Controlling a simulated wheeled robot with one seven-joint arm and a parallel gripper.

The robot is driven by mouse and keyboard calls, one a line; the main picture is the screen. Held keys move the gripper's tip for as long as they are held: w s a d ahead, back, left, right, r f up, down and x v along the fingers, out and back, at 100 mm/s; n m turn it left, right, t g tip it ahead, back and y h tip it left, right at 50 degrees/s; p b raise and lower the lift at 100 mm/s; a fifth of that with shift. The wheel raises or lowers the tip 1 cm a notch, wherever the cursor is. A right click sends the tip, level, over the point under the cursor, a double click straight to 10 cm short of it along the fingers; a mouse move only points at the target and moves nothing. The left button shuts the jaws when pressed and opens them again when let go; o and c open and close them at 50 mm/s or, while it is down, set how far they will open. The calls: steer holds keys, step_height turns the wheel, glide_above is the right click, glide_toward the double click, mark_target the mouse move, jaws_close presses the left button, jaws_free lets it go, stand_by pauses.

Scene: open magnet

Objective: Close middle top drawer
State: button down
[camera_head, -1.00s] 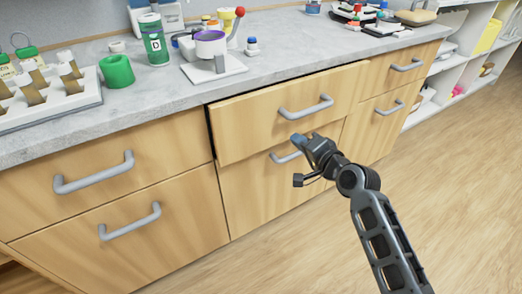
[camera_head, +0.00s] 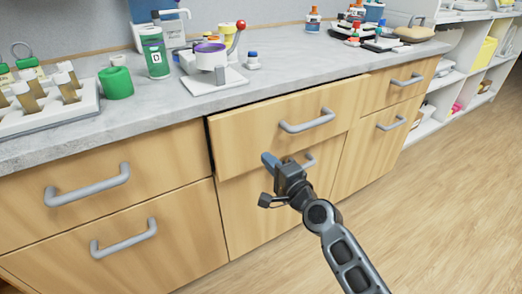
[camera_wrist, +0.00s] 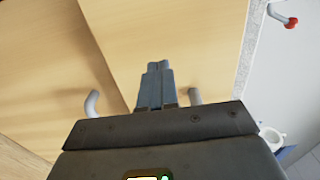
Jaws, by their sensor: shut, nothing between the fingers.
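The middle top drawer (camera_head: 240,135) is a light wood front with a grey bar handle (camera_head: 307,121). It stands slightly out from the cabinet, with a dark gap along its left edge. My gripper (camera_head: 268,160) is shut and empty, its fingertips in front of the drawer's lower part, left of and below the handle. In the wrist view, the shut fingers (camera_wrist: 157,68) point at the drawer front (camera_wrist: 190,35), and its handle (camera_wrist: 194,96) shows partly behind my gripper. I cannot tell whether the fingertips touch the wood.
The lower middle drawer (camera_head: 235,215) appears closed; its handle is partly hidden by my gripper. Closed drawers flank it, with handles at left (camera_head: 88,186) and right (camera_head: 406,80). The grey countertop (camera_head: 290,66) holds bottles, a tube rack and lab gear. Wooden floor (camera_head: 450,200) is clear at right.

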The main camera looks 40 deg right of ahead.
mark_target(255, 146)
steer(key=shift+x, duration=2.3)
steer(key=x, duration=0.4)
steer(key=shift+w+d+r+b, duration=0.1)
steer(key=shift+w+r+b, duration=0.05)
steer(key=shift+w+b, duration=0.15)
